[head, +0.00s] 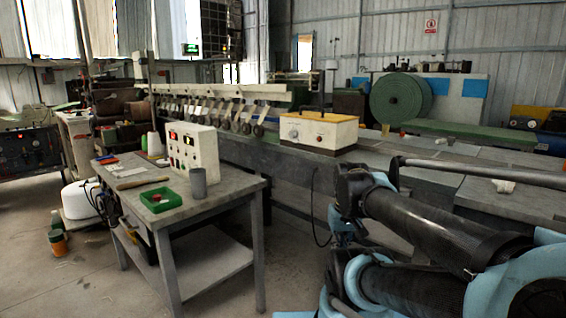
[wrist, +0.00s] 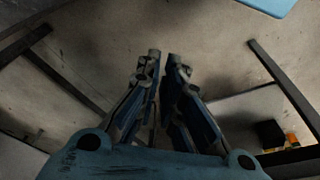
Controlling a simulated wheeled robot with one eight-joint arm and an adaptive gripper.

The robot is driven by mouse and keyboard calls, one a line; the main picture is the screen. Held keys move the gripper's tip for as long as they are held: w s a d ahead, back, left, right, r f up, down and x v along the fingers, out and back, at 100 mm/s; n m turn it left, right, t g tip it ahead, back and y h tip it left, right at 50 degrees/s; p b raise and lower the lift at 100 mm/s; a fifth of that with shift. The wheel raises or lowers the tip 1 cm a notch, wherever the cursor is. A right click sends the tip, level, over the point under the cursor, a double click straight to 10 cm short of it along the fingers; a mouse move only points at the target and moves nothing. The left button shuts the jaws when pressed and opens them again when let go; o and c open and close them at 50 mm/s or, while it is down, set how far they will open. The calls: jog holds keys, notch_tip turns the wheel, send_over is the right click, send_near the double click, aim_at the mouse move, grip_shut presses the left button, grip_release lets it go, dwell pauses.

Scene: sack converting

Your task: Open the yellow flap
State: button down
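A cream box with two dark knobs on its front (head: 306,134) stands on the long grey machine bed, right of the picture's middle. My gripper is not visible in the head view, where my folded arm fills the lower right. In the wrist view my gripper (wrist: 164,60) has its two fingers almost together, with a narrow empty gap, pointing over bare floor. Neither finger touches the box.
A grey table (head: 226,199) at left front holds a white control box (head: 193,150), a green tray (head: 160,199) and a grey cup (head: 198,183). The long grey machine bed (head: 270,158) runs behind. Dark frame legs (wrist: 285,85) flank the gripper; floor between is clear.

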jog(key=w+a+r+n, duration=0.1)
jog(key=w+r+n, duration=0.4)
jog(key=r, duration=0.4)
jog(key=w+r+n+h, duration=0.1)
jog(key=w+r+n, duration=0.2)
jog(key=w+r, duration=0.45)
jog(key=w+a+r+n, duration=0.1)
jog(key=w+r+n, duration=0.4)
jog(key=r, duration=0.5)
jog(key=n+h, duration=0.2)
jog(key=n, duration=1.1)
send_near(310, 117)
jog(key=x, duration=0.4)
jog(key=s+x, duration=0.1)
jog(key=x, duration=0.1)
jog(key=shift+d, duration=0.2)
jog(key=shift+a+r+y, duration=0.1)
jog(key=shift+a+y, duration=0.05)
jog(key=shift+y, duration=0.15)
